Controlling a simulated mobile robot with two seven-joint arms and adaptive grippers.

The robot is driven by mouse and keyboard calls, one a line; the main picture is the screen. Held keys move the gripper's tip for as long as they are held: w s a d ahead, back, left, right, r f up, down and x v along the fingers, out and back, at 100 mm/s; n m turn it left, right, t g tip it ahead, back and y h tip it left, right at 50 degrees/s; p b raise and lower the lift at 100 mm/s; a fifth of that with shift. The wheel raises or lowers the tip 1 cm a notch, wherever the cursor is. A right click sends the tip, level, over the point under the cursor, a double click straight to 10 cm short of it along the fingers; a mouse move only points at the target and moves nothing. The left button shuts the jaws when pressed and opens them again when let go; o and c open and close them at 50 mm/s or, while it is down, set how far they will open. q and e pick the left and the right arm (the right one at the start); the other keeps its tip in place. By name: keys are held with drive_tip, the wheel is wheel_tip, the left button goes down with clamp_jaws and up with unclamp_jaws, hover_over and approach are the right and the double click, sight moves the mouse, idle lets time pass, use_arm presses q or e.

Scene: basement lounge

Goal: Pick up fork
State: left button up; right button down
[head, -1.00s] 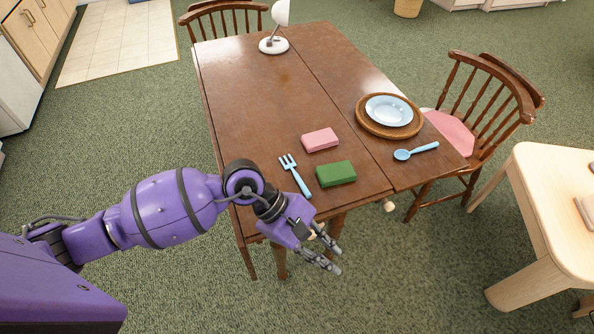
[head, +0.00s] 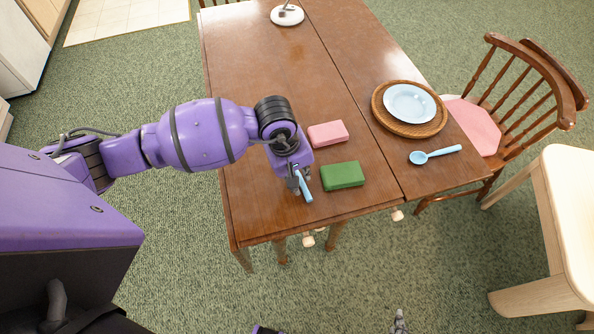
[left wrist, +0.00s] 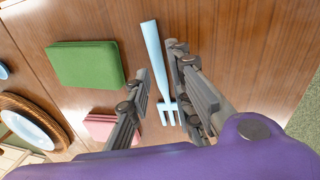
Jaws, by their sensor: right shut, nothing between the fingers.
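The light blue fork (head: 305,189) lies on the brown wooden table near its front edge, partly hidden under my left gripper (head: 298,180) in the head view. In the left wrist view the fork (left wrist: 152,45) runs between the two spread fingers of my left gripper (left wrist: 158,62), its tines toward the palm. The fingers are apart, with a gap to the fork on at least the left side. My right gripper (head: 400,322) shows only as a small part at the bottom edge of the head view, shut and empty, away from the table.
A green block (head: 343,176) and a pink block (head: 328,133) lie just right of the fork. A blue plate (head: 409,103) on a round woven mat (head: 437,123) and a blue spoon (head: 436,154) are farther right. Chairs stand around the wooden table (head: 245,85).

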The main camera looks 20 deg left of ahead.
use_arm(q)
drive_tip(key=shift+w+d+f, duration=0.15)
drive_tip(key=shift+w+f, duration=0.05)
drive_tip(key=shift+f, duration=0.75)
clamp_jaws()
drive_tip(key=shift+r, duration=0.15)
